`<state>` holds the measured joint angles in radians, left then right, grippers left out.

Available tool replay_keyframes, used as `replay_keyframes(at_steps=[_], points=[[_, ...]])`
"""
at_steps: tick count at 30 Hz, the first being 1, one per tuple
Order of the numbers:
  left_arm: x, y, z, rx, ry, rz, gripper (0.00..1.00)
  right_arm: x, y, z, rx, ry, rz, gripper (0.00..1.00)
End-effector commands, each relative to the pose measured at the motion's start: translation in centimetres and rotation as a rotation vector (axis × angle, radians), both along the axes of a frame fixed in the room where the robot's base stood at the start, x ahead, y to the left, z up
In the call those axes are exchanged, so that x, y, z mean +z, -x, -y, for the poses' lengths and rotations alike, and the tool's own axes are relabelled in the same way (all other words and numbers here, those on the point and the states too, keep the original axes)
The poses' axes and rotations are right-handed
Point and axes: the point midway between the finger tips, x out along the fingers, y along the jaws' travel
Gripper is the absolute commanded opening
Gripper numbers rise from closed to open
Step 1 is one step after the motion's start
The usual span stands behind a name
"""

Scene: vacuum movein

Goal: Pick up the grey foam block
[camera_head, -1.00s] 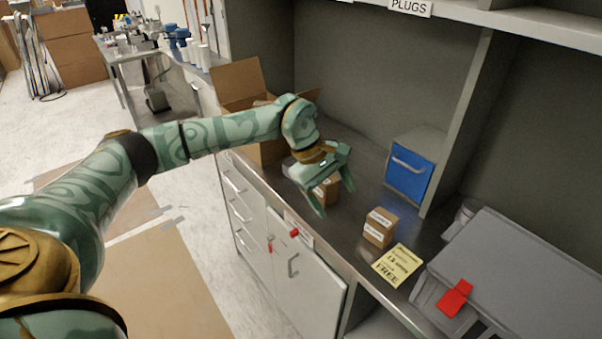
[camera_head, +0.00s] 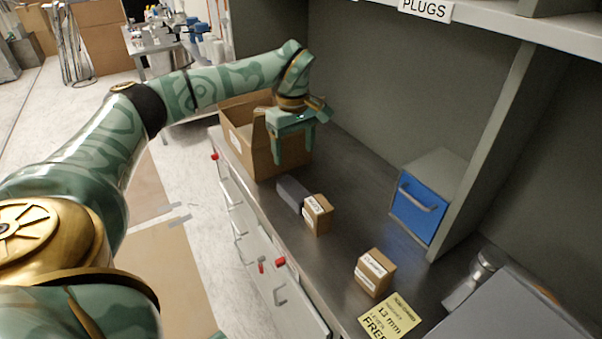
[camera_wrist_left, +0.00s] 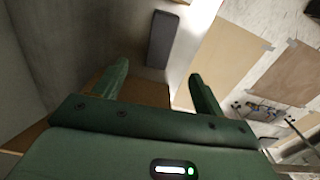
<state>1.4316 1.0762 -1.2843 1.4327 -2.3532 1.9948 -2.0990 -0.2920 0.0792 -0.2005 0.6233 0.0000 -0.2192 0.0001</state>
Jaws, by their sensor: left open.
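The grey foam block (camera_head: 292,193) lies on the dark metal counter, just left of a small labelled cardboard box. It also shows in the left wrist view (camera_wrist_left: 162,39), beyond the fingertips. My left gripper (camera_head: 293,152) is open with its fingers pointing down, in front of or over the open cardboard carton and farther back than the block. In the left wrist view my left gripper (camera_wrist_left: 158,70) has nothing gripped between its fingers, and the block is apart from them. My right gripper is not in view.
The carton (camera_head: 262,163) stands at the counter's far end. The small box (camera_head: 318,214) is close beside the block; another small box (camera_head: 374,272) and a yellow note (camera_head: 391,318) are nearer. A blue-fronted bin (camera_head: 418,208) stands at right. Drawers line the counter front.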

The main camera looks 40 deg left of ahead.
Motion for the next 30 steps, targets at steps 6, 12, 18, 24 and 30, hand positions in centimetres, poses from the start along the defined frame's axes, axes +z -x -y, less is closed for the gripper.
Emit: replay_keyframes(at_steps=[6, 12, 18, 24, 30], points=[[-6.1, 0.1, 0.0, 0.000, 0.001, -0.007, 0.71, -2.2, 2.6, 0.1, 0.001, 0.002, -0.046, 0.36], [-8.1, 0.0, 0.0, -0.001, 0.001, -0.002, 0.71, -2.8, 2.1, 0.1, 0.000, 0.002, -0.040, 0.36], [-9.8, 0.0, 0.1, 0.000, 0.001, -0.003, 0.71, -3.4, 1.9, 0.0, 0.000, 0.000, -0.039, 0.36], [-13.3, 0.0, 0.1, -0.001, 0.001, -0.004, 0.71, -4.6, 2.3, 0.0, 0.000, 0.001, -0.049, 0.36], [-13.5, 0.0, 0.1, 0.000, 0.001, 0.000, 0.71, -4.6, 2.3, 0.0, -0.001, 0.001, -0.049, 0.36]])
